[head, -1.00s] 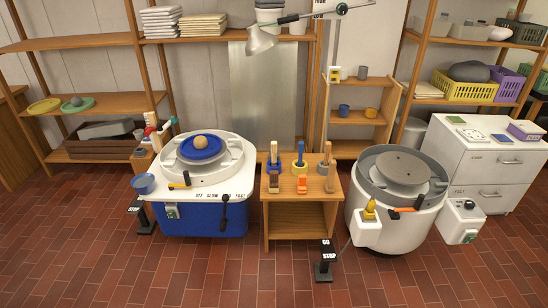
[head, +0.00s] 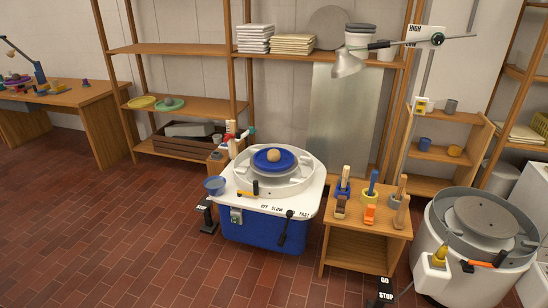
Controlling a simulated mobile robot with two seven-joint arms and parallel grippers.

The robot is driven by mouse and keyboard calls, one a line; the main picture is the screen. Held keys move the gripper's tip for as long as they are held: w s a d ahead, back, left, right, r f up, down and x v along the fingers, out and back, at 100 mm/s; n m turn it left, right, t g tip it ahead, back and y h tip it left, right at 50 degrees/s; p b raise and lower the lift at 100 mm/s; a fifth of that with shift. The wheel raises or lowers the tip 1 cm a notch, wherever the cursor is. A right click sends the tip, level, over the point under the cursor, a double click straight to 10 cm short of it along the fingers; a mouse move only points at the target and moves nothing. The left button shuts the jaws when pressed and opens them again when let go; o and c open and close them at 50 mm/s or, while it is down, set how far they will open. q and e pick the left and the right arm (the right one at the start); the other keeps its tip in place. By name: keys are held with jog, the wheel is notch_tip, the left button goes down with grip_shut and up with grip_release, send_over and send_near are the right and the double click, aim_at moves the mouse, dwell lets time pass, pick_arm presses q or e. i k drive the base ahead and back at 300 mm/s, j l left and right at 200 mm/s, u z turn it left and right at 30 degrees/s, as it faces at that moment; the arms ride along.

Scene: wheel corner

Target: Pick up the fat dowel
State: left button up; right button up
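Several upright pegs stand on a small wooden table (head: 349,249) between two pottery wheels. One is a pale wooden peg (head: 346,173) in a blue holder, one is a blue peg (head: 373,179) in a yellow holder, and one is a brown wooden peg (head: 402,185) at the right. They are too small here to tell which is the fat dowel. Neither of my grippers is in view.
A blue and white wheel (head: 262,234) stands left of the table, a grey and white wheel (head: 430,268) right of it. Pedals (head: 207,216) sit on the floor. A desk (head: 95,115) stands far left. The tiled floor in front is clear.

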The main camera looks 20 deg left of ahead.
aim_at(347, 169)
jog(key=i+j+z, duration=0.2)
jog(key=i, duration=0.45)
jog(key=i+j+z, duration=0.2)
jog(key=i+j, duration=0.15)
jog(key=i, duration=0.3)
jog(key=i+j+z, duration=0.15)
jog(key=i+j, duration=0.25)
jog(key=i, duration=0.25)
jog(key=i+j+z, duration=0.2)
jog(key=i+j, duration=0.25)
jog(key=i, duration=0.15)
